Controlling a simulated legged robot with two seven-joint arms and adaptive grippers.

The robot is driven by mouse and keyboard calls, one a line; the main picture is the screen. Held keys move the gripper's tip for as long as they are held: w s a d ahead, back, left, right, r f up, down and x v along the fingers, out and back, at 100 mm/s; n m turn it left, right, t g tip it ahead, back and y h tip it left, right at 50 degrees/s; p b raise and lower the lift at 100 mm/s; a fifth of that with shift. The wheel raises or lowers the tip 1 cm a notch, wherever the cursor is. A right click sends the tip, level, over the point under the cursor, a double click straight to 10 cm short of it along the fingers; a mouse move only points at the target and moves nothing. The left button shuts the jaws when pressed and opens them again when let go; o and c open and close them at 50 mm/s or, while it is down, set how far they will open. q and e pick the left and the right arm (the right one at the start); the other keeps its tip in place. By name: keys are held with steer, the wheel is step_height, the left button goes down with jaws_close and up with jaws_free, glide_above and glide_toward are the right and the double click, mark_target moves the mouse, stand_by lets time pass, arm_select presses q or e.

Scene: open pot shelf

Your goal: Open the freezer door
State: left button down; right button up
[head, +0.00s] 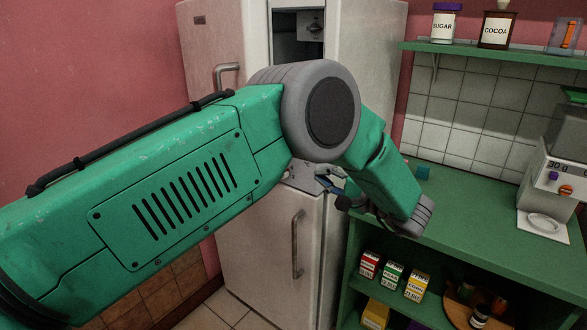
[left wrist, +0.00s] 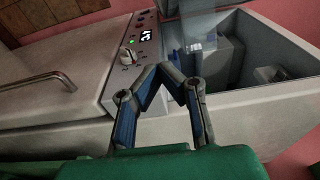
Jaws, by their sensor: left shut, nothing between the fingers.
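The white fridge-freezer (head: 365,60) stands behind my green left arm. Its upper compartment (head: 297,40) is open, and the upper door (head: 215,45) with a curved handle (head: 227,75) shows to the left of the opening. The lower door (head: 255,255) looks closed and has a vertical metal handle (head: 297,245). In the left wrist view, a control panel (left wrist: 138,60) with a knob and display lies between a handled door (left wrist: 45,95) and the open compartment (left wrist: 245,55). My left gripper (head: 328,184) is shut and empty, near the panel. The arm hides the fridge's middle.
A green counter (head: 480,205) runs to the right, with a kitchen scale (head: 545,190) on it. Its lower shelf holds several small boxes (head: 393,275). A wall shelf (head: 490,50) carries jars. Tiled floor (head: 225,310) shows at the bottom.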

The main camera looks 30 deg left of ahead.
arm_select(q)
steer(key=s+a+p, duration=0.1)
steer(key=a+p, duration=0.1)
steer(key=a, duration=1)
steer(key=shift+s, duration=0.4)
arm_select(e)
steer(key=shift+a+r, duration=0.25)
steer(key=shift+r, duration=0.35)
steer(key=shift+a+r, duration=0.2)
steer(key=shift+r, duration=0.4)
arm_select(q)
steer(key=shift+s, duration=0.1)
arm_select(e)
steer(key=shift+d, duration=0.15)
